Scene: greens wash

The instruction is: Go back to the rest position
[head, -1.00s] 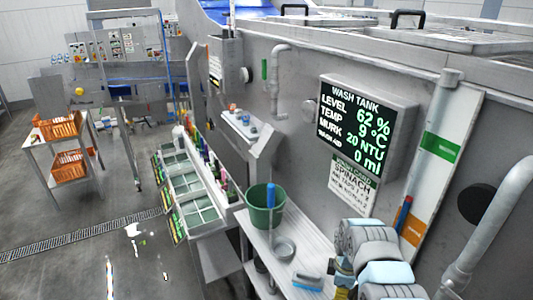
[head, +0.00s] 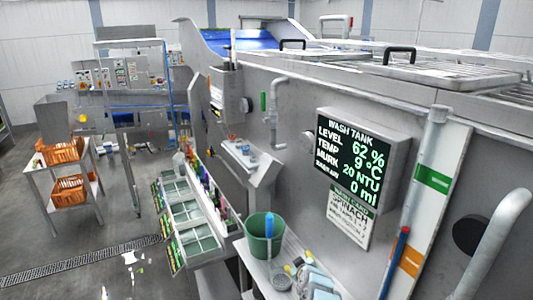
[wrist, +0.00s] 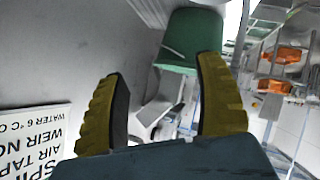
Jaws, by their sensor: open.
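My gripper (head: 298,263) is low in the head view, just right of the green bucket (head: 262,238). In the wrist view my gripper (wrist: 162,105) shows two yellow ribbed fingers spread wide with nothing held between them. The green bucket also shows in the wrist view (wrist: 190,42), beyond the fingertips and apart from them. The rest position itself is not marked in any view.
The wash tank panel (head: 362,160) reads level 62 %, 9 °C, 20 NTU, 0 ml. Bins of greens (head: 190,228) stand left of the shelf. A cart with orange crates (head: 68,190) is farther left. A printed sign (wrist: 35,140) is close to my gripper. Open floor lies at left.

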